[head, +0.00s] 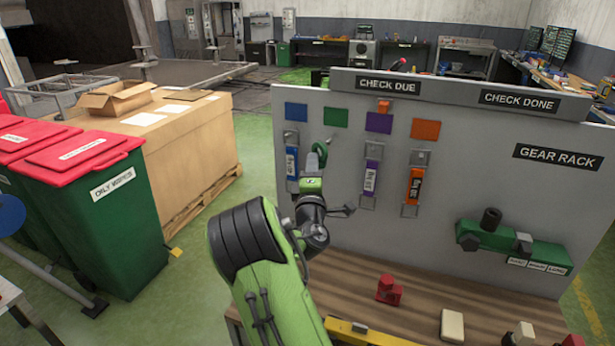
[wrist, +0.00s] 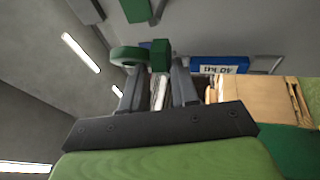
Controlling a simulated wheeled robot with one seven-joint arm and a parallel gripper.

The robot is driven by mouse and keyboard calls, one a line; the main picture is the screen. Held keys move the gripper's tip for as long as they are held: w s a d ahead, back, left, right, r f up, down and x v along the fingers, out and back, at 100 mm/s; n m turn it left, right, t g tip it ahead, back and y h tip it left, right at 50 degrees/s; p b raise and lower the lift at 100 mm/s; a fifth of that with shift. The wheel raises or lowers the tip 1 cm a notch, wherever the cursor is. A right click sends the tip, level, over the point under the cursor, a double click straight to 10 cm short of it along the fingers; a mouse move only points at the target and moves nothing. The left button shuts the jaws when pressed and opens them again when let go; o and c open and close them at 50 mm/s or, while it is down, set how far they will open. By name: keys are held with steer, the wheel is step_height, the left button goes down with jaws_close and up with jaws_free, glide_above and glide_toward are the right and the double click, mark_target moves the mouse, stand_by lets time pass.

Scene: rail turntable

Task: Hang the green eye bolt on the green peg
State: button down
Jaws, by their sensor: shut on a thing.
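The green eye bolt (head: 317,155) is in my gripper (head: 313,181), in front of the board below its green square (head: 335,117). In the wrist view the eye bolt's green ring (wrist: 126,56) lies beyond the fingertips and to the left. A pale metal part shows between the two fingers of my gripper (wrist: 159,80), which are shut on it. The green square (wrist: 135,10) shows above the ring in the wrist view. I cannot clearly make out the green peg, or whether the ring touches it.
A blue tagged piece (head: 292,163) hangs close on the left; purple (head: 371,180) and orange (head: 414,187) tagged pieces hang to the right. A green gear rack (head: 510,244) is at the board's right. Red (head: 389,290) and cream (head: 452,326) blocks lie on the bench below.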

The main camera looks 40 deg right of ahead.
steer(key=w+d+p, duration=0.3)
steer(key=d+p, duration=0.3)
steer(key=d, duration=0.1)
steer(key=shift+w+d+f, duration=0.25)
steer(key=shift+w+d, duration=0.05)
steer(key=shift+w, duration=0.05)
stand_by(0.4)
steer(key=shift+d+f, duration=0.1)
steer(key=shift+d, duration=0.05)
stand_by(0.6)
steer(key=c, duration=1.1)
jaws_free()
steer(key=shift+w+d+f, duration=0.1)
steer(key=shift+d+f, duration=0.05)
steer(key=o, duration=0.3)
steer(key=shift+w+d+f, duration=0.2)
steer(key=shift+d, duration=0.2)
steer(key=shift+w+d+f, duration=0.2)
steer(key=shift+d, duration=0.15)
steer(key=shift+r, duration=0.15)
steer(key=shift+a, duration=0.1)
